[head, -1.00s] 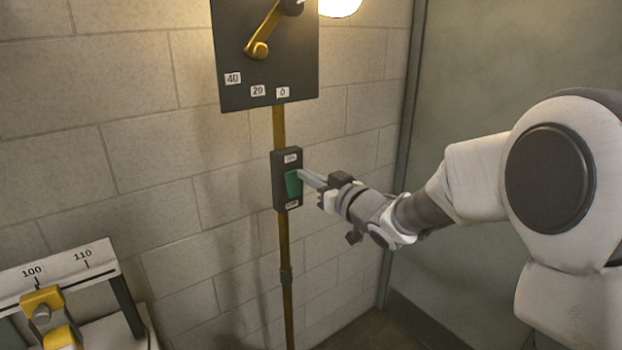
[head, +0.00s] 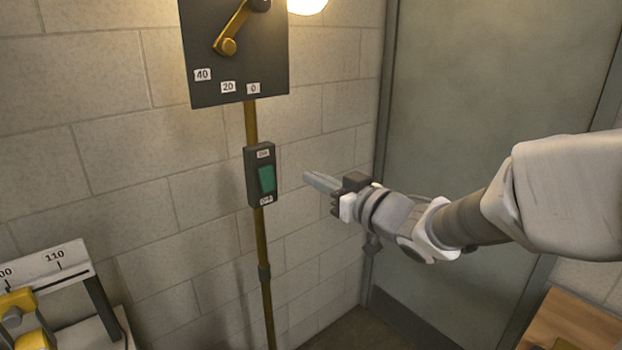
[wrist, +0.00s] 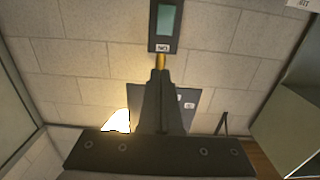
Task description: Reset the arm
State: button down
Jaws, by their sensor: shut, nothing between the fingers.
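My gripper (head: 322,183) is shut and empty in the head view. Its fingertips are apart from the switch box, to its right. The dark switch box (head: 250,190) is mounted on a brass conduit on the wall and has a green rocker (head: 267,179) with small labels above and below it. In the wrist view my gripper (wrist: 160,78) points towards the switch box (wrist: 163,45), which shows at the top with its green rocker (wrist: 165,19).
A dark dial panel (head: 222,68) with a brass lever (head: 232,30) hangs above the switch. A lit lamp (head: 307,5) is beside it. A scale with a yellow slider (head: 17,308) stands lower left. A grey door (head: 480,90) and a wooden surface (head: 570,335) are at right.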

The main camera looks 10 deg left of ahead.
jog(key=shift+s+d, duration=0.15)
jog(key=s+d+f+m+h, duration=0.1)
jog(key=s+d+m+h, duration=0.25)
jog(key=d+h, duration=0.45)
jog(key=s+d+m+h, duration=0.2)
jog(key=d+m+h, duration=0.2)
jog(key=d, duration=0.7)
jog(key=s+d+f+m+g, duration=0.1)
jog(key=s+f+g, duration=0.2)
jog(key=s, duration=0.7)
jog(key=s+d+f+m+g+h, duration=0.1)
jog(key=s+d+f+g, duration=0.1)
jog(key=s, duration=0.8)
notch_tip(320, 180, down, 2)
jog(key=shift+f+g, duration=0.2)
jog(key=shift+g, duration=0.4)
jog(key=shift+s, duration=0.1)
